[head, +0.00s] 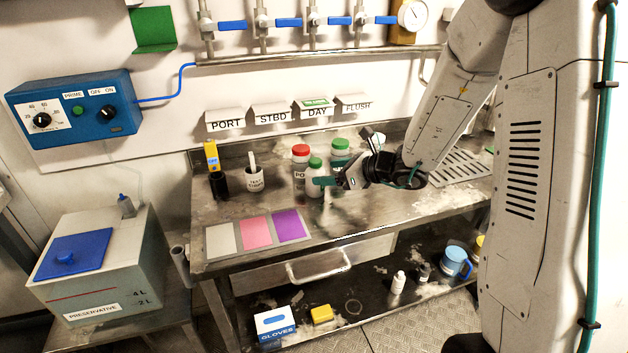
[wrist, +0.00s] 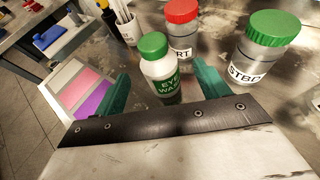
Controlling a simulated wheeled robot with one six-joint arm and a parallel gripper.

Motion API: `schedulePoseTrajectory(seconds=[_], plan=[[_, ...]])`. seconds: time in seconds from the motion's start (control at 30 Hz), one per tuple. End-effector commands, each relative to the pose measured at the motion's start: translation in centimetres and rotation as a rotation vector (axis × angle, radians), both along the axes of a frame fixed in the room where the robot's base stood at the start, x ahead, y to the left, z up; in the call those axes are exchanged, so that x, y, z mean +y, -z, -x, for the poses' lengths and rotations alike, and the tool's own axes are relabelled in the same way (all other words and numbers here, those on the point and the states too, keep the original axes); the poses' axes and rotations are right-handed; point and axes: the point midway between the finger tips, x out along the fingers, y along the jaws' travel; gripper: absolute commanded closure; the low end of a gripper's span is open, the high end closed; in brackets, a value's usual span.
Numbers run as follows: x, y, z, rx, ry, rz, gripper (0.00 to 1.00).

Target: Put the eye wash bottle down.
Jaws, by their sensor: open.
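The eye wash bottle (wrist: 160,72) is white with a green cap and a green label. It stands upright on the metal bench (head: 350,211), and in the head view it (head: 315,176) is just left of my gripper. My gripper (head: 335,182) is open, and in the wrist view its green fingers (wrist: 163,88) are on either side of the bottle with gaps visible. The bottle's lower part is partly hidden by the gripper body in the wrist view.
A red-capped jar (wrist: 182,30) stands behind the bottle and a green-capped STBD jar (wrist: 262,52) is close on the right. A white cup (head: 254,178) and a yellow-topped meter (head: 213,168) stand to the left. Coloured cards (head: 256,233) lie at the front left.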

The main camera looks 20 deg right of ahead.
Motion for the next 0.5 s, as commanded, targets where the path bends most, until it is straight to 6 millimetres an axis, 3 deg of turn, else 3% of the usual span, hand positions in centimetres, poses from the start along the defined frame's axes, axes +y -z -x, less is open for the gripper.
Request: schedulePoseTrajectory(seconds=[0.2, 0.5], plan=[[2.1, 1.3, -2.1, 0.000, -0.004, 0.000, 0.26], [2.4, 1.5, -2.5, -0.001, -0.002, 0.001, 0.26]])
